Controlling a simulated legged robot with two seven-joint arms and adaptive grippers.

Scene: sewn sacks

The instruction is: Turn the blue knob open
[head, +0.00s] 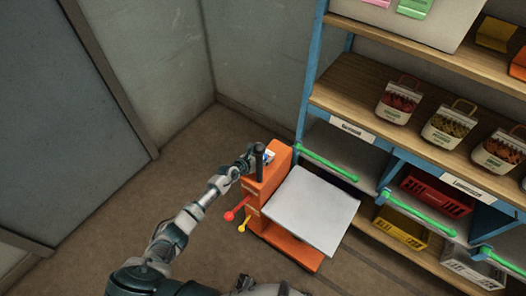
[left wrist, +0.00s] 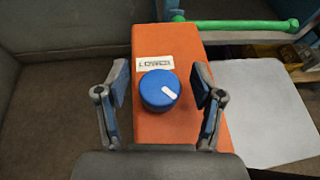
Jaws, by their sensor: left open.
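The blue knob (left wrist: 160,91) is round with a white mark pointing toward the lower right. It sits on the top face of an orange unit (left wrist: 178,45), below a white label (left wrist: 155,64). My left gripper (left wrist: 160,82) is open, one finger to each side of the knob in the left wrist view, with gaps between the fingers and the knob. In the head view my left gripper (head: 254,158) is at the top of the orange unit (head: 275,175) and mostly hides the knob. My right gripper is not in view.
A grey platform (head: 312,208) is on the unit's right side. A red-tipped lever (head: 230,215) and a yellow-tipped one (head: 242,228) stick out at its left. A blue-framed shelf (head: 310,85) with bags and crates stands right. Floor at the left is clear.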

